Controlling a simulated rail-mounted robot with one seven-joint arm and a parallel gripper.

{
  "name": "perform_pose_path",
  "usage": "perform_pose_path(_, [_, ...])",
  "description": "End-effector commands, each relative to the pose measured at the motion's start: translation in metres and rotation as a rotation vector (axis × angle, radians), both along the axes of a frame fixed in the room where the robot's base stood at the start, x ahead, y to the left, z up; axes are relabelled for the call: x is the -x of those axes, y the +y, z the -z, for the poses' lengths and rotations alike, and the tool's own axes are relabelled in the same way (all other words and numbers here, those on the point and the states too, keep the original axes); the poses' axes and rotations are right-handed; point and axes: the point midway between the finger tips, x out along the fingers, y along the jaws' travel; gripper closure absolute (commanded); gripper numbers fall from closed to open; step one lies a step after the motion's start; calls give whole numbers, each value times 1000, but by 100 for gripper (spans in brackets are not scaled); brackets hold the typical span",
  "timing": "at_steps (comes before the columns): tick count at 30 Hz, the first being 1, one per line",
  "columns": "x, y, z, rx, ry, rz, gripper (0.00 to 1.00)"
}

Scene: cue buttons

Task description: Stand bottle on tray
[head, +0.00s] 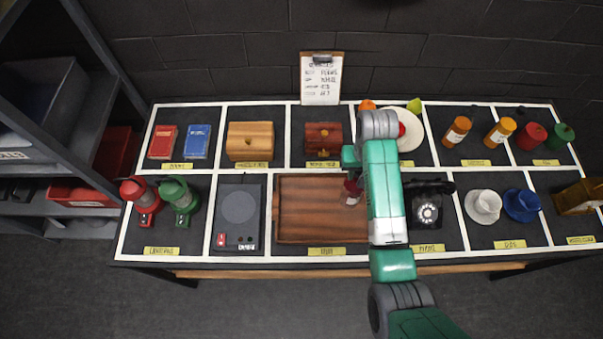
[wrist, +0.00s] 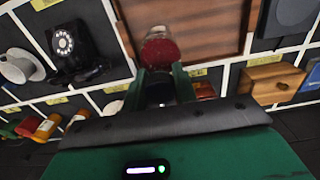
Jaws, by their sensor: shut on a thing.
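The wooden tray (head: 310,208) lies flat in the middle front compartment of the table. It also fills the upper middle of the wrist view (wrist: 205,42). My gripper (head: 351,168) is over the tray's right back part, partly hidden by my arm in the head view. In the wrist view my gripper's green fingers (wrist: 160,82) are shut on a dark red bottle (wrist: 161,55). The bottle also shows in the head view (head: 353,187), over the tray's right side. I cannot tell whether its base touches the tray.
A black telephone (head: 428,210) stands right of the tray. A dark device with a round plate (head: 239,207) is to its left. A wooden box (head: 323,139) is behind it. Orange bottles (head: 457,131) stand at the back right. The tray's left part is bare.

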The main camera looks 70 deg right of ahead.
Motion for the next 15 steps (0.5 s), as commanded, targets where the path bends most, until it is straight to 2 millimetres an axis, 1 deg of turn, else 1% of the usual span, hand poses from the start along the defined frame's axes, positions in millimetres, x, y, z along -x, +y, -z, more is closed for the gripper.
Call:
perform_pose_path(5, [-24,4,1,0,0,-5,100])
perform_pose_path(8, [-43,6,2,2,-1,-5,100])
perform_pose_path(11, [-63,10,4,0,1,-6,100])
perform_pose_path(15, [-98,15,7,1,0,-7,100])
